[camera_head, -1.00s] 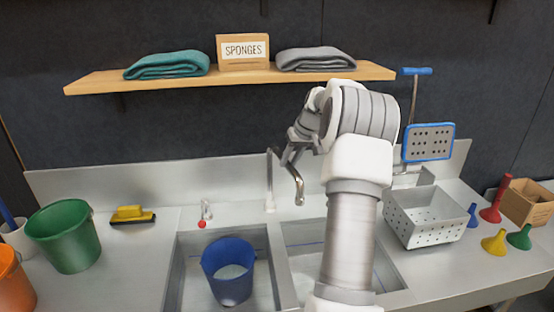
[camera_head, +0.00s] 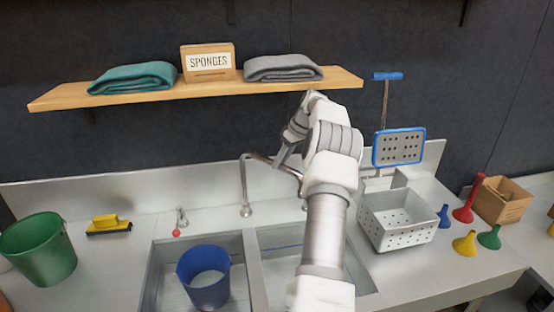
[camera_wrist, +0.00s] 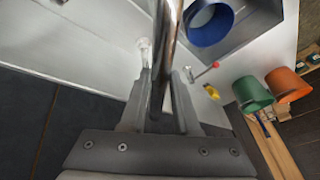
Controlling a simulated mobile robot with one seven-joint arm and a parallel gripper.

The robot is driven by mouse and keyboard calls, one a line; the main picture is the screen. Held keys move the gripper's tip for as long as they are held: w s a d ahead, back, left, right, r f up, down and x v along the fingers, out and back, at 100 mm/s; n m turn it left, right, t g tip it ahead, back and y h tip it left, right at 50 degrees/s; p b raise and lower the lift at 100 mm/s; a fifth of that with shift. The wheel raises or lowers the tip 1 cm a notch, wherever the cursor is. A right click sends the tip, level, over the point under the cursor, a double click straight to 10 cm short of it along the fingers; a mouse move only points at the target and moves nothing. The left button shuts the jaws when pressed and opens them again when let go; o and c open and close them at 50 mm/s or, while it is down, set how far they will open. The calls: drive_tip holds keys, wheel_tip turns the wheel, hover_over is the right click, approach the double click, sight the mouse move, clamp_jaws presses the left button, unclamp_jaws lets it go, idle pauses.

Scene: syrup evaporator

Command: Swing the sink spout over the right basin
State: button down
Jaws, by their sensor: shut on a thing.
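The sink spout (camera_head: 243,182) is a tall bent metal tube behind the two basins. Its upper part reaches right from its base, toward the right basin (camera_head: 285,238); its outer end is partly hidden by my arm. My gripper (camera_head: 284,157) is shut on the spout near the top of its bend. In the wrist view the tube (camera_wrist: 168,35) runs between the two fingers of my gripper (camera_wrist: 164,80). The left basin (camera_head: 160,275) holds a blue bucket (camera_head: 205,285), which also shows in the wrist view (camera_wrist: 208,28).
A red-tipped small tap (camera_head: 180,220) stands behind the left basin. A perforated metal basket (camera_head: 395,222) sits right of the right basin, near several coloured funnels (camera_head: 465,243). A wooden shelf (camera_head: 210,92) hangs above. A green bucket (camera_head: 40,250) stands at the left.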

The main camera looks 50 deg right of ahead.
drive_tip(key=shift+d, duration=0.4)
drive_tip(key=shift+r+n, duration=0.15)
drive_tip(key=shift+n, duration=0.15)
drive_tip(key=c, duration=0.7)
unclamp_jaws()
drive_tip(key=shift+d, duration=0.15)
drive_tip(key=shift+o, duration=0.2)
